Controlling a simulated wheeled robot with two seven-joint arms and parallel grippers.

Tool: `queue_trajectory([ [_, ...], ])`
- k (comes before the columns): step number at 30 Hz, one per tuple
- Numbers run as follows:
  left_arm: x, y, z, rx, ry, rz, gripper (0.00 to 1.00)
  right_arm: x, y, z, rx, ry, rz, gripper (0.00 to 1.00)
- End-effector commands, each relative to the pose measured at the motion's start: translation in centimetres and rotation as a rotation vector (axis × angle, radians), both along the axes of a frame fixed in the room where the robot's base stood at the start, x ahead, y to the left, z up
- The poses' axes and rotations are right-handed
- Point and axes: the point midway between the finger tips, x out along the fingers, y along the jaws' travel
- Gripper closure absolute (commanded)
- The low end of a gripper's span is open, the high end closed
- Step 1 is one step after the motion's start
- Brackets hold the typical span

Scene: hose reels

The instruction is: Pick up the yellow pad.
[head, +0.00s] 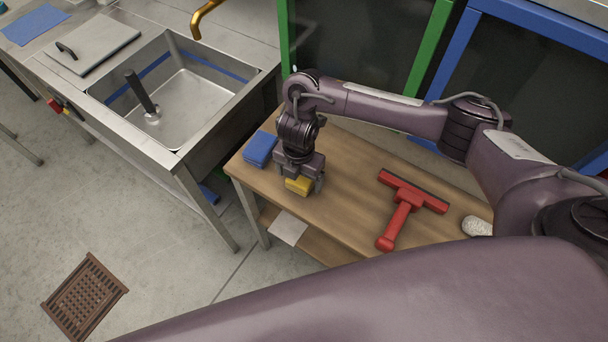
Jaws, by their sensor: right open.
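The yellow pad (298,186) lies on the wooden table, near its left end. My right gripper (300,182) points down right over the pad, with its fingers at the pad's sides. The gripper is open, and part of the pad is hidden under it. I cannot tell whether the fingers touch the pad. My left gripper does not show.
A blue pad (261,149) lies left of the gripper on the wooden table (345,195). A red squeegee (406,204) and a whitish scrubber (476,227) lie to the right. A steel sink (185,95) stands at the left. A brown grate (84,296) lies on the floor.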

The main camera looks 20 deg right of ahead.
Motion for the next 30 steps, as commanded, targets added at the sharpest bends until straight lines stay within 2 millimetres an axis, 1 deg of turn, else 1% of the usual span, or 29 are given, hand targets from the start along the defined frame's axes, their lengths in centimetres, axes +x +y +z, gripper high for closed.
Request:
queue_trajectory([
  [1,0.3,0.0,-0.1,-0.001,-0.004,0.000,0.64,0.0,0.0,-0.9,0.000,0.003,-0.002,0.15],
  [4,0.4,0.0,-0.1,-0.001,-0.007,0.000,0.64,0.0,0.0,-1.7,0.001,0.001,-0.002,0.15],
  [12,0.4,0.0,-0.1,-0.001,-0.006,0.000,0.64,0.1,0.0,-2.0,0.000,-0.001,0.000,0.15],
  [23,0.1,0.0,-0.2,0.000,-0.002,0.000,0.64,0.1,0.0,-1.9,0.001,-0.002,0.000,0.62],
  [24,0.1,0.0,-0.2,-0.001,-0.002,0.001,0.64,0.1,0.0,-1.9,0.001,-0.002,0.000,0.63],
  [30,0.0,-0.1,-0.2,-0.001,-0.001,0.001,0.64,0.1,0.0,-1.9,0.001,-0.002,0.000,0.63],
])
